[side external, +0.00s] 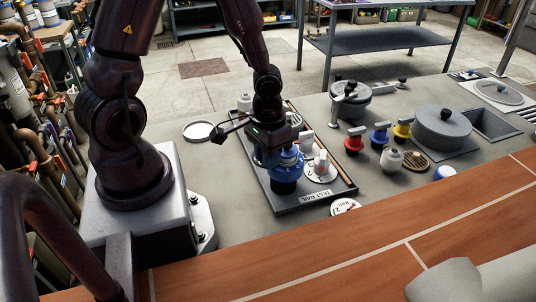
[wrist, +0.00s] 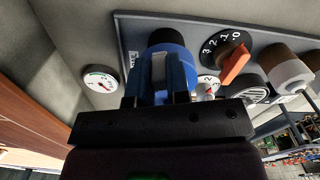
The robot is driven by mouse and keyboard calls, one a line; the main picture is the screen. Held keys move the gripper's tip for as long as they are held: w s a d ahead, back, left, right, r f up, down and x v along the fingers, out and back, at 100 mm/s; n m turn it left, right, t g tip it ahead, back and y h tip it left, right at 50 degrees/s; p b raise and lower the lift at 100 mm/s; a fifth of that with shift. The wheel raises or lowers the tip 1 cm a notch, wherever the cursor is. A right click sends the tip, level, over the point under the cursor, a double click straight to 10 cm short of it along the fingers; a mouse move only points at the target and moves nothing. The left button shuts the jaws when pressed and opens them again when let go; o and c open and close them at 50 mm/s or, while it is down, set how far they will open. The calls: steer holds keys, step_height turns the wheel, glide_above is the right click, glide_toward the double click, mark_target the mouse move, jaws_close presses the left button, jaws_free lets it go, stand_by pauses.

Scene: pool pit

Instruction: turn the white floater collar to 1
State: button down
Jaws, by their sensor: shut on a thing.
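My gripper (side external: 281,154) reaches down over the tray marked TEST RAIL (side external: 318,197). It is shut on a blue fitting (side external: 286,184) with a dark lower part. In the wrist view the same blue fitting (wrist: 172,42) stands between the fingers, with a pale grey bar on its near side. A black dial (wrist: 212,46) numbered 0 to 3 carries an orange pointer (wrist: 234,64) at its lower right side. A second, white dial (wrist: 208,81) is partly hidden by my gripper. A white-and-brown cylinder (wrist: 294,62) stands farther right. I cannot tell which part is the white floater collar.
Red (side external: 353,144), blue (side external: 379,136) and yellow (side external: 402,129) fittings stand right of the tray, near a white canister (side external: 391,160) and a grey pot (side external: 441,129). A round gauge (side external: 345,206) lies by the tray's front corner.

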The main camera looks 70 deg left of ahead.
steer(key=shift+a+m, duration=0.15)
steer(key=shift+m, duration=0.15)
steer(key=shift+w+a+m, duration=0.1)
steer(key=shift+a+m, duration=0.35)
steer(key=shift+m, duration=0.65)
steer(key=shift+s+a+m, duration=0.1)
steer(key=shift+a+m, duration=0.4)
steer(key=shift+m, duration=0.6)
steer(key=shift+w+a+m, duration=0.1)
steer(key=shift+a+m, duration=0.35)
steer(key=shift+m, duration=0.65)
steer(key=shift+a, duration=0.1)
steer(key=c, duration=1.1)
jaws_free()
steer(key=shift+r, duration=0.1)
